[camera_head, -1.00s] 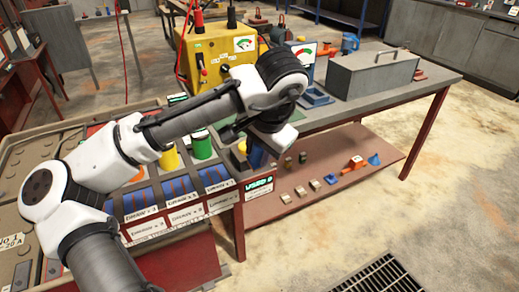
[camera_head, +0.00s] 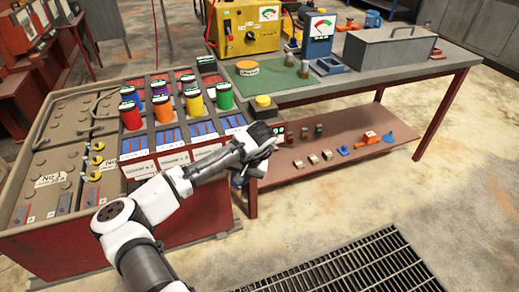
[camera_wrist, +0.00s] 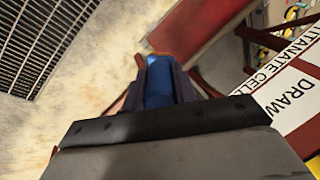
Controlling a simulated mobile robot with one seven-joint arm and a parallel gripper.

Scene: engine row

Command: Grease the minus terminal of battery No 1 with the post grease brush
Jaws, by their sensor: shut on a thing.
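Battery No 1 (camera_head: 52,180) is a grey-brown block at the left of the head view, with its label on top. Small grey metal pieces with coloured marks (camera_head: 65,203) stand along its near edge; I cannot tell which is the minus terminal. My gripper (camera_head: 262,160) is right of the red battery case, in front of the bench, well apart from the battery. In the wrist view my gripper (camera_wrist: 158,80) is shut on a blue handle (camera_wrist: 158,88), with a bit of orange beyond it. The handle is probably the grease brush's; its bristles are hidden.
Coloured cylinders (camera_head: 193,101) stand in the tray beside the battery. The bench (camera_head: 300,88) carries a yellow charger (camera_head: 245,38) and a grey box (camera_head: 390,48). Its lower shelf (camera_head: 350,130) holds small parts. A floor grate (camera_head: 345,265) lies in front, with clear floor around it.

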